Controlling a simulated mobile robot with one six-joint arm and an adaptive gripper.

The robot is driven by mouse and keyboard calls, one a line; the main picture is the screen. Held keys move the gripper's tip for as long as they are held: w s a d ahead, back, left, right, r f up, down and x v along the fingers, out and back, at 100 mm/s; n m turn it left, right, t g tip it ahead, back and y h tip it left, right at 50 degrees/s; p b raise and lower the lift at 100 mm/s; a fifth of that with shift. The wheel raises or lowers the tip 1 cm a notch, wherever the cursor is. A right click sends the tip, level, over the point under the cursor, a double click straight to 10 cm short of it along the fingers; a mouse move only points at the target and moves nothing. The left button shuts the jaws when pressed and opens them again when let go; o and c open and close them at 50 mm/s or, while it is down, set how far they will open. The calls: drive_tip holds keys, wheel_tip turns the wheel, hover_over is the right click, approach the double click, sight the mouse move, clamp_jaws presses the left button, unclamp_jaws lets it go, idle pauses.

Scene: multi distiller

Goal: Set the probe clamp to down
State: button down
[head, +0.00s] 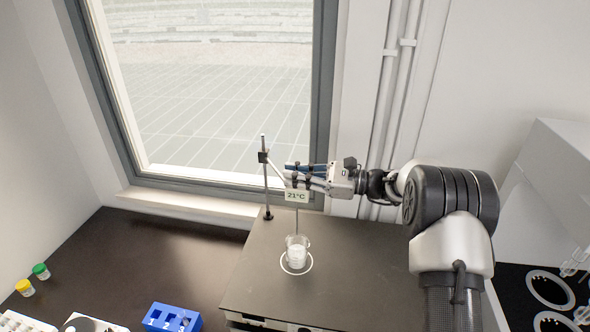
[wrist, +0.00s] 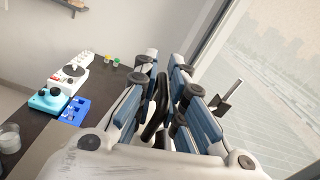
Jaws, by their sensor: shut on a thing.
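The probe clamp (head: 274,164) is a pale arm reaching right from a black boss on an upright metal stand rod (head: 265,182). My gripper (head: 292,175) comes in from the right and is shut at the clamp's outer end. A display reading 21°C (head: 297,196) hangs just below the fingers, with a thin probe pointing down over a glass beaker (head: 297,252). I cannot tell whether the probe tip is inside the beaker. In the wrist view a black part (wrist: 162,105) lies between the blue-grey fingers of my gripper (wrist: 158,85).
The beaker stands on a white ring on a dark raised bench top (head: 350,255). A window (head: 215,85) is close behind the stand. A blue numbered rack (head: 172,318) and two capped vials (head: 40,271) are at lower left.

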wheel_tip(320, 180, down, 10)
drive_tip(key=b, duration=0.4)
drive_tip(key=shift+d+f, duration=0.15)
drive_tip(key=shift+f, duration=0.05)
drive_tip(key=shift+w, duration=0.1)
drive_tip(key=c, duration=1.8)
unclamp_jaws()
drive_tip(key=shift+w+f, duration=0.1)
drive_tip(key=shift+w, duration=0.05)
drive_tip(key=shift+o, duration=0.4)
drive_tip(key=s+d, duration=0.2)
drive_tip(key=d, duration=0.9)
drive_tip(key=shift+s+d, duration=0.3)
drive_tip(key=shift+d, duration=0.05)
